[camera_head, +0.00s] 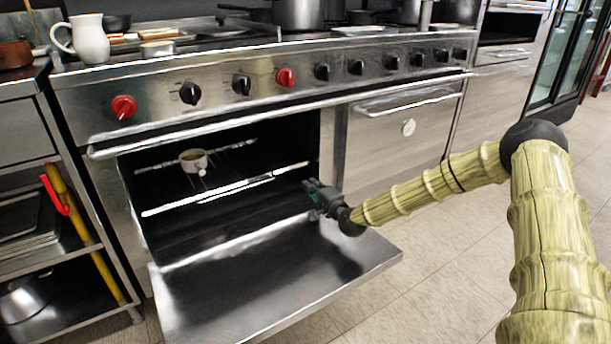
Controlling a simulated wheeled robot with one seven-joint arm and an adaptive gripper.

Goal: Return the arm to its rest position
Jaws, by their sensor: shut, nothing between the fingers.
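My arm reaches in from the right, its links covered in a yellowish bamboo-like surface. My gripper (318,195) is at the right side of the open oven's mouth, above the lowered oven door (285,275). It is small and dark in this view, and its fingers point toward the oven cavity. It is shut with nothing held. Inside the oven (225,205), a small light-coloured cup or pan (195,161) sits on the upper rack, apart from my gripper.
The stove top holds a white pitcher (88,38), a small bowl (158,49) and a steel pot (298,14). A second oven door (405,135) is closed. An open shelf (60,260) stands at left. Bare floor (440,290) lies right of the lowered door.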

